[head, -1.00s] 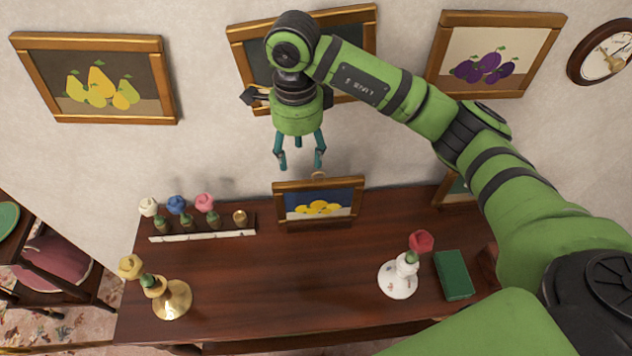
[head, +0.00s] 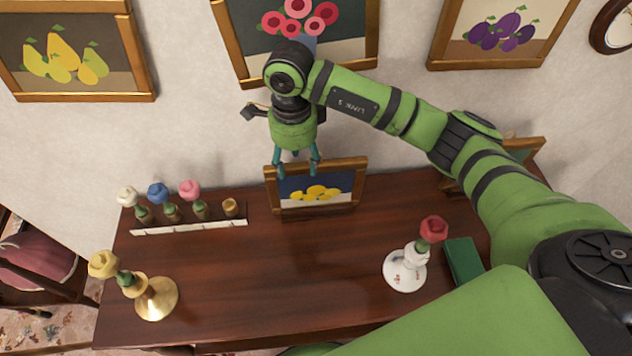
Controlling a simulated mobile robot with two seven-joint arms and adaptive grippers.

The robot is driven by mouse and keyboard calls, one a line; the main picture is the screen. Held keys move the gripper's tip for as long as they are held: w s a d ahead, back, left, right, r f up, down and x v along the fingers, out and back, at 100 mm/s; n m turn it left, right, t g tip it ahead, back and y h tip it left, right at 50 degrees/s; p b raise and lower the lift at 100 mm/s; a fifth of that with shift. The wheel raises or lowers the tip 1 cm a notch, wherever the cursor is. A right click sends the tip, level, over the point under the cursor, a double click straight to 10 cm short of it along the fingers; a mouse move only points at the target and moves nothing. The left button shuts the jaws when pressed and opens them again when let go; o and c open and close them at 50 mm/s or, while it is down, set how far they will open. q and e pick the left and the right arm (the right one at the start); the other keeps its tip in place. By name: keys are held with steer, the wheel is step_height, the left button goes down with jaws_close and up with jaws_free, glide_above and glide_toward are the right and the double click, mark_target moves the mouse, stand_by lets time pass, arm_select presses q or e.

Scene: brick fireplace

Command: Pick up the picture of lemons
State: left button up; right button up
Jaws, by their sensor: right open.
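The picture of lemons (head: 312,190) is a small wood-framed picture with yellow lemons on dark blue. It stands upright on the mantel (head: 290,265), near the wall. My right gripper (head: 297,170) points down at the picture's top edge, with its teal fingers spread apart and nothing held. The fingertips overlap the upper left and middle of the frame in the head view. I cannot tell whether they touch it. My left gripper is not in view.
A rack (head: 190,227) with several small flowers stands left of the picture. A gold vase (head: 155,298) stands front left. A white vase (head: 405,270) with a red flower and a green book (head: 464,261) are at right. Another frame (head: 522,150) is partly behind my arm. The mantel's middle is clear.

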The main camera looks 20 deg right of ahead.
mark_target(316, 183)
step_height(316, 183, down, 2)
steer(key=shift+s+f+p, duration=0.1)
steer(key=shift+p, duration=0.25)
steer(key=shift+f, duration=0.4)
steer(key=shift+c, duration=1.2)
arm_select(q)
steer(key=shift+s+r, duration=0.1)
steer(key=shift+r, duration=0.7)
arm_select(e)
jaws_close()
